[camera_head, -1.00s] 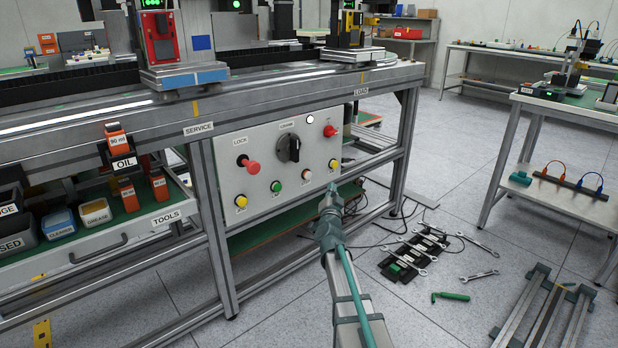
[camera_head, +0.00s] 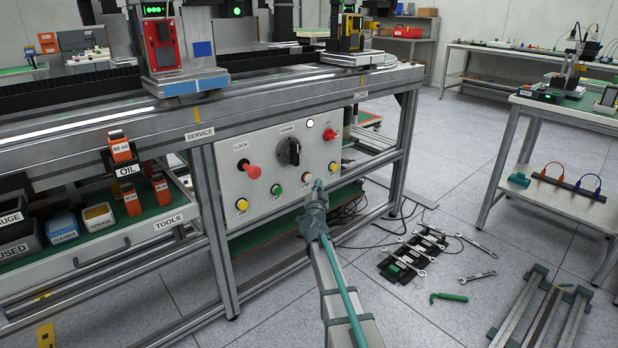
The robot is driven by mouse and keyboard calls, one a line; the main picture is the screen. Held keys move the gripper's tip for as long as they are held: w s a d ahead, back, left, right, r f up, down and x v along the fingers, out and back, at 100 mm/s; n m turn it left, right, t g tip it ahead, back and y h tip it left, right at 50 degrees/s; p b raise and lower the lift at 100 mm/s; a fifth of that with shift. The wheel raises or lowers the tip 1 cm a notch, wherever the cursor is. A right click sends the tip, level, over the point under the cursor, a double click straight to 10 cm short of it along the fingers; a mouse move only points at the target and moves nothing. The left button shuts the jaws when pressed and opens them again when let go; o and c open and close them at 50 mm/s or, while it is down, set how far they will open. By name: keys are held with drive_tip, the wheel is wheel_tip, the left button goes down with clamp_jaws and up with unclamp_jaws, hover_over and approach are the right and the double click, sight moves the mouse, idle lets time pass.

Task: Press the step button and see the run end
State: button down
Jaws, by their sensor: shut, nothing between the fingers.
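The grey control panel (camera_head: 262,150) hangs under the rail bench. Along its lower part sit a yellow button (camera_head: 241,204), a green button (camera_head: 276,189), a pale orange button (camera_head: 307,177) and another yellow button (camera_head: 333,167). Their small labels are too small to read, so I cannot tell which is step. My gripper (camera_head: 317,185) is shut and empty, its tip in front of the panel just right of and below the pale orange button. Whether it touches is unclear. A white lamp (camera_head: 310,123) looks lit.
The panel also carries a red LOCK knob (camera_head: 253,171), a black rotary selector (camera_head: 289,151) and a red switch (camera_head: 330,134). The open TOOLS drawer (camera_head: 128,239) juts out at left. A wrench rack (camera_head: 412,256) and loose wrenches lie on the floor at right.

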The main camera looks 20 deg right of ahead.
sight(308, 178)
drive_tip(key=shift+w+a+p, duration=0.35)
drive_tip(key=shift+w, duration=0.5)
idle(0.8)
drive_tip(key=shift+w+a+p, duration=0.15)
drive_tip(key=shift+w+p, duration=0.25)
drive_tip(key=shift+w, duration=0.05)
